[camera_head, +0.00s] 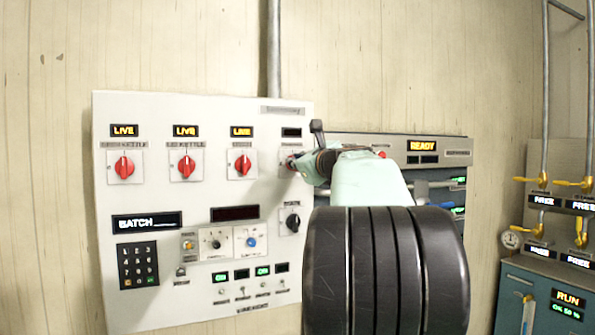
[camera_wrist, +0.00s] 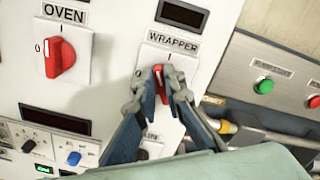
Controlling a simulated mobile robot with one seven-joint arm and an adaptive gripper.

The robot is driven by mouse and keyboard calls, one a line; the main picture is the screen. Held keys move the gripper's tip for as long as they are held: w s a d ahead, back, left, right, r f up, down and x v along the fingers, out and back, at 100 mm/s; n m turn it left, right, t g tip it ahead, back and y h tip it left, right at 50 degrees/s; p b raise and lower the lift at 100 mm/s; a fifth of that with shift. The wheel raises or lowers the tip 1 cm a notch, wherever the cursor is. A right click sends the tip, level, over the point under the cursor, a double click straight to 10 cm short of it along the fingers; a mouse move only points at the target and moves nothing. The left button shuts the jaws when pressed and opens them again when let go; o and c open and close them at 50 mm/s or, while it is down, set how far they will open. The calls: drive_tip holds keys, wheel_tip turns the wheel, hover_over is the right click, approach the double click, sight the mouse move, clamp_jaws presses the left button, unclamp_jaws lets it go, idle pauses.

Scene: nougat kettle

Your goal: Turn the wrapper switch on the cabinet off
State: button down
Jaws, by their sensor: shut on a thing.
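The white cabinet (camera_head: 150,215) stands against the wall, with a row of red rotary switches. The wrapper switch (camera_wrist: 158,76) is the rightmost of the row, a red knob on a white plate labelled WRAPPER. My gripper (camera_wrist: 162,84) is shut on this knob, one finger on each side; the fingers hide much of it, so its exact angle is hard to read. In the head view, my gripper (camera_head: 301,163) reaches the switch from the right and mostly covers it. The display above the wrapper switch (camera_head: 291,132) is dark, also in the wrist view (camera_wrist: 183,14).
The oven switch (camera_wrist: 61,57) is close to the left, with a lit LIVE display (camera_head: 241,132). Two more red switches (camera_head: 186,165) sit further left, also under LIVE displays. A black knob (camera_head: 292,222) lies below. A grey panel (camera_wrist: 275,80) with buttons adjoins at right.

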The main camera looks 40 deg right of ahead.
drive_tip(key=n+b, duration=0.2)
drive_tip(key=n, duration=0.2)
drive_tip(key=n+b, duration=0.3)
drive_tip(key=f+n+b, duration=0.1)
drive_tip(key=n+b, duration=0.2)
drive_tip(key=n, duration=0.1)
drive_tip(key=shift+w+a+f+n, duration=0.1)
drive_tip(key=shift+a+n, duration=0.2)
drive_tip(key=shift+n, duration=0.3)
drive_tip(key=c, duration=2)
unclamp_jaws()
drive_tip(key=v, duration=1.2)
